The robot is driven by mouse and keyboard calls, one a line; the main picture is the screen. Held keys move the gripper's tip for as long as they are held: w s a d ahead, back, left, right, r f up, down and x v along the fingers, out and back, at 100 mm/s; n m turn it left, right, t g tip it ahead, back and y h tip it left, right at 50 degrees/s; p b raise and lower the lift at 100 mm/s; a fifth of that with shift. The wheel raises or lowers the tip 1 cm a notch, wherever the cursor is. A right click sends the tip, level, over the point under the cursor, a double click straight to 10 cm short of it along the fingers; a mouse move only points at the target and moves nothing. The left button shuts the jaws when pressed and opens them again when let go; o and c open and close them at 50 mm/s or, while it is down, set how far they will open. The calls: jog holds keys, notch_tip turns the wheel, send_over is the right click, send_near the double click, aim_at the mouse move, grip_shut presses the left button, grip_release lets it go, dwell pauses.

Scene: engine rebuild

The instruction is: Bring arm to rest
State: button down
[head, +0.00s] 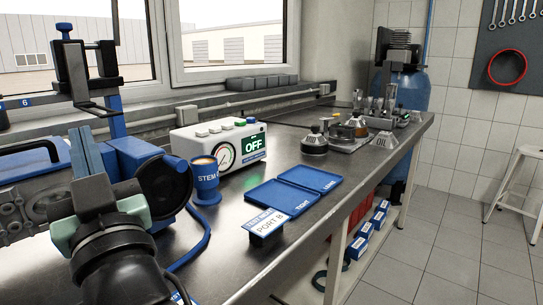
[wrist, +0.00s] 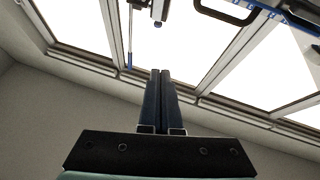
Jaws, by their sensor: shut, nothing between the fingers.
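My gripper (head: 83,135) is at the lower left of the head view, raised over the left part of the bench (head: 235,220) with its fingers pointing up. In the wrist view my gripper (wrist: 160,73) shows its two dark fingers side by side, shut and empty. The wrist view looks up toward the windows and ceiling, and no bench object is between the fingers. My arm hides part of the bench's left end in the head view.
A white tester (head: 188,143) reading OFF stands behind a blue STEM cup (head: 205,184). Blue trays (head: 282,207) and a PORT B block (head: 267,232) lie near the front edge. A blue clamp stand (head: 72,62) rises behind my gripper.

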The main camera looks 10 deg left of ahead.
jog(key=s+d+r+m+t+h, duration=0.2)
jog(key=d+r+m+t+h, duration=0.3)
jog(key=d, duration=0.5)
jog(key=s+d+r+m+t+h, duration=0.2)
jog(key=d+r+m+t+h, duration=0.1)
jog(key=d+h, duration=0.6)
jog(key=s+d+r+m+t+h, duration=0.1)
jog(key=d+r+m+t+h, duration=0.35)
jog(key=d, duration=0.65)
notch_tip(320, 180, up, 27)
jog(key=a+n+p, duration=0.1)
jog(key=p, duration=2.6)
jog(key=shift+w+a+p, duration=0.25)
jog(key=shift+a+p, duration=0.1)
jog(key=shift+s+n+g+y, duration=0.1)
jog(key=shift+n+g+y, duration=0.15)
